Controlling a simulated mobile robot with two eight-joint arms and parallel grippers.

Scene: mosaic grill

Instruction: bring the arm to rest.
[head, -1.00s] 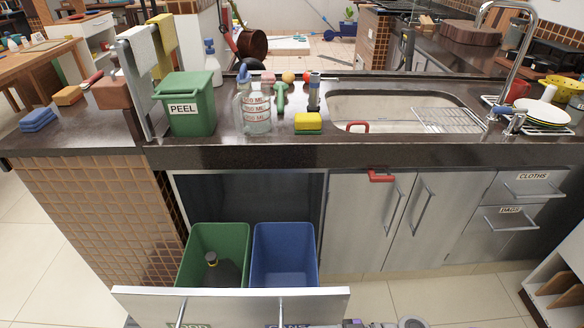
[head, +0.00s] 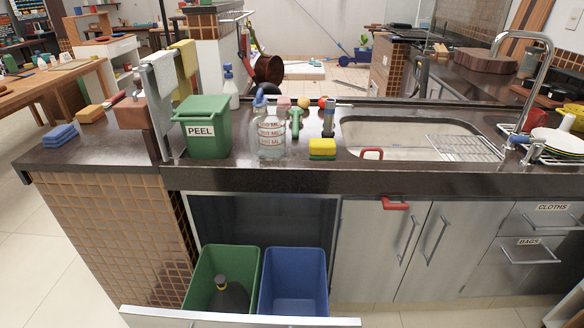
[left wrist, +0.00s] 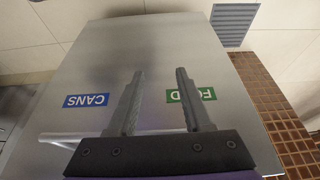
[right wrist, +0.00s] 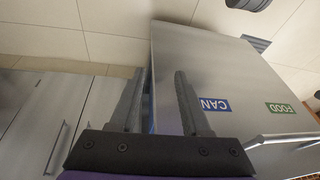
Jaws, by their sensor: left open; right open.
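My left gripper (left wrist: 158,100) is open and empty in the left wrist view, in front of the steel drawer front (left wrist: 150,60) with its CANS label (left wrist: 86,100) and partly covered FOOD label (left wrist: 191,95). My right gripper (right wrist: 155,100) is open and empty in the right wrist view. It is at the drawer front's left edge in that picture, near the CANS label (right wrist: 214,104) and the FOOD label (right wrist: 280,108). Neither gripper shows in the head view. The drawer is pulled out, with a green bin (head: 250,262) and a blue bin (head: 293,252) in it.
A dark bottle (head: 229,297) stands in the green bin. On the counter (head: 380,182) are a green PEEL bin (head: 207,131), a clear jug (head: 271,137), a sponge (head: 322,148) and a sink (head: 385,135). Closed cupboard doors (head: 375,250) are right of the drawer.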

